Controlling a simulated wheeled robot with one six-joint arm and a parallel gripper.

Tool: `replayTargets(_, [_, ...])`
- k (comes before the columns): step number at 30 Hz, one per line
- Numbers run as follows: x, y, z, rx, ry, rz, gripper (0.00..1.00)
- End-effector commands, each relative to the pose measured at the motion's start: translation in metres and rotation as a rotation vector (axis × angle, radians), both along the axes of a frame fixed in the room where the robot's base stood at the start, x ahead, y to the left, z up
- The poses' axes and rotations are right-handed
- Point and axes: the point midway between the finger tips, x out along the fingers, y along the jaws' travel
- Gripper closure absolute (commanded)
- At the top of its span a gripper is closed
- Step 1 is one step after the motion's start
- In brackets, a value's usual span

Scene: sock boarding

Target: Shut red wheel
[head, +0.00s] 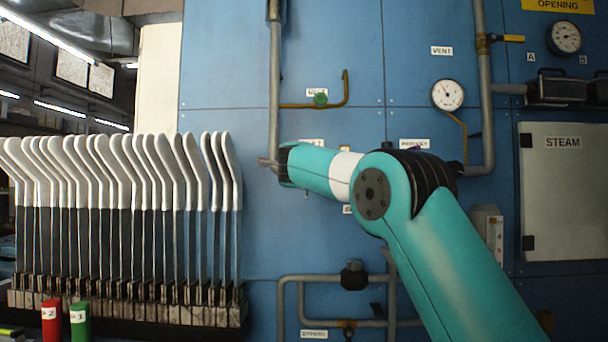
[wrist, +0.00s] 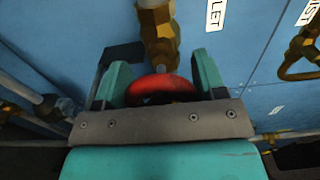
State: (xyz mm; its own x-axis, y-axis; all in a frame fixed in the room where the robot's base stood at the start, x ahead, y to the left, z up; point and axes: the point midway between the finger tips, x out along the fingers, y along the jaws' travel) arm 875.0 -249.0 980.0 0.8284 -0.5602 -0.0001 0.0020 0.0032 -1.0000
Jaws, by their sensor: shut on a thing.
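The red wheel (wrist: 152,86) shows in the wrist view, at the end of a brass valve body (wrist: 157,35). My gripper (wrist: 160,78) has its two teal fingers on either side of the wheel and is shut on it. The near part of the wheel is hidden behind the gripper's grey edge. In the head view my teal arm reaches to the pipe on the blue panel, and the wheel and my fingertips are hidden behind it.
A vertical grey pipe (head: 275,80) runs beside my wrist. White socks on boards (head: 150,170) stand in a row at left. Red (head: 51,318) and green (head: 80,319) cylinders stand in front. A steam cabinet (head: 562,210) is at right.

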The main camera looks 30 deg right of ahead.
Motion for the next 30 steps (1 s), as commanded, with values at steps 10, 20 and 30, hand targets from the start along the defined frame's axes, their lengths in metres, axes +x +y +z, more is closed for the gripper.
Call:
replayTargets(10, [0.0009,0.001,-0.0013,0.012,-0.005,0.003,0.59])
replayTargets(20, [0.0005,0.0006,-0.0006,0.01,-0.006,0.002,0.1])
replayTargets(30, [-0.0088,0.0069,0.0006,0.011,-0.007,0.002,0.1])
